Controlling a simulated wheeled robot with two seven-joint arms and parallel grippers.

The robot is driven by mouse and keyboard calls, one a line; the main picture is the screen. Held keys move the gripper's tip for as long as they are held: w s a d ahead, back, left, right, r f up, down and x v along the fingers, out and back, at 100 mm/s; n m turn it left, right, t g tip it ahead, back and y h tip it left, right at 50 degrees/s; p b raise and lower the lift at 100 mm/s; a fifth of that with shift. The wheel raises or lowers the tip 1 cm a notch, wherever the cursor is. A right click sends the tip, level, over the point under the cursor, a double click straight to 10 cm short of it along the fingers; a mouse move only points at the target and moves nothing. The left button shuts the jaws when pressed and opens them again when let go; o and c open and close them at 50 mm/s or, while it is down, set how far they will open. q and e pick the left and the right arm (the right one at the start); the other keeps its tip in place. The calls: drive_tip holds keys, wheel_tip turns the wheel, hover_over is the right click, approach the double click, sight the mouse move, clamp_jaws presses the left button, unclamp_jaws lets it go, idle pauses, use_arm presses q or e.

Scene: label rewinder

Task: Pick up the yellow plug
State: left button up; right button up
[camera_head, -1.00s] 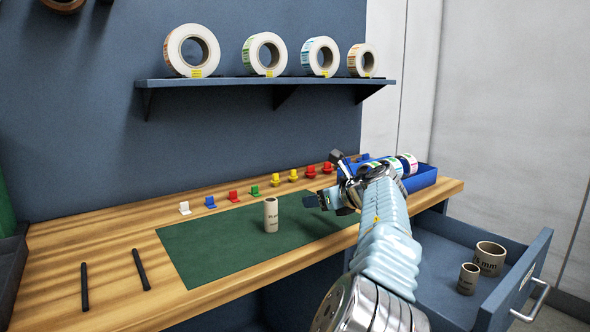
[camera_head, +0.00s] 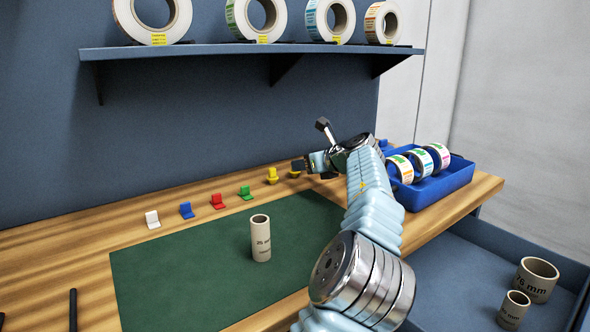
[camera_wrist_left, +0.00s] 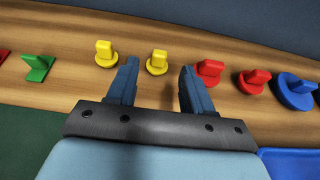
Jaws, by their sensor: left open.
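Two yellow plugs stand on the wooden bench in a row of coloured plugs. In the left wrist view, one yellow plug (camera_wrist_left: 157,61) shows between my left gripper's fingers (camera_wrist_left: 158,82), just beyond their tips. The other yellow plug (camera_wrist_left: 105,53) is left of the left finger. In the head view, one yellow plug (camera_head: 272,175) is clear, and the other (camera_head: 294,174) is partly hidden by my left gripper (camera_head: 307,166). The left gripper is open and empty. My right gripper is not in view.
Green (camera_head: 245,192), red (camera_head: 217,201), blue (camera_head: 186,210) and white (camera_head: 152,219) plugs stand to the left. Red plugs (camera_wrist_left: 209,72) are close beside the right finger. A cardboard core (camera_head: 260,238) stands on the green mat (camera_head: 180,280). A blue tray (camera_head: 440,187) holds label rolls.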

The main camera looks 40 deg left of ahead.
use_arm(q)
drive_tip(key=p+x, duration=0.1)
drive_tip(key=x, duration=0.5)
drive_tip(key=shift+c, duration=0.5)
clamp_jaws()
